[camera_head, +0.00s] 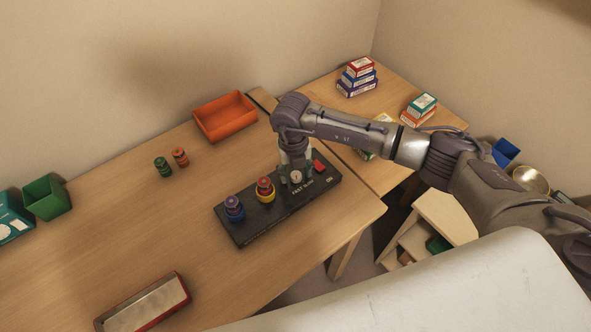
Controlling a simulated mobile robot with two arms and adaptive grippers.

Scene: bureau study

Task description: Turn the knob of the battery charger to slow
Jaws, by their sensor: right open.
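The battery charger (262,222) is a flat black slab near the right edge of the desk. A blue-purple battery (233,206) and a red battery (265,187) stand upright on it in coloured ring seats. A label reading "FAST" and a fainter word is printed on its front part. My right gripper (296,180) points straight down over the charger, open, with its fingers around the place of the knob. A pale round part, likely the knob, shows between the fingers. The gripper hides much of it, so its setting cannot be read. My left gripper is out of view.
A red switch (318,166) sits on the charger close right of my gripper. An orange bin (225,117) and green and red batteries (170,162) stand behind. A red-rimmed tray (145,304) lies in front. Small boxes (358,76) are on the right table. The desk's middle is clear.

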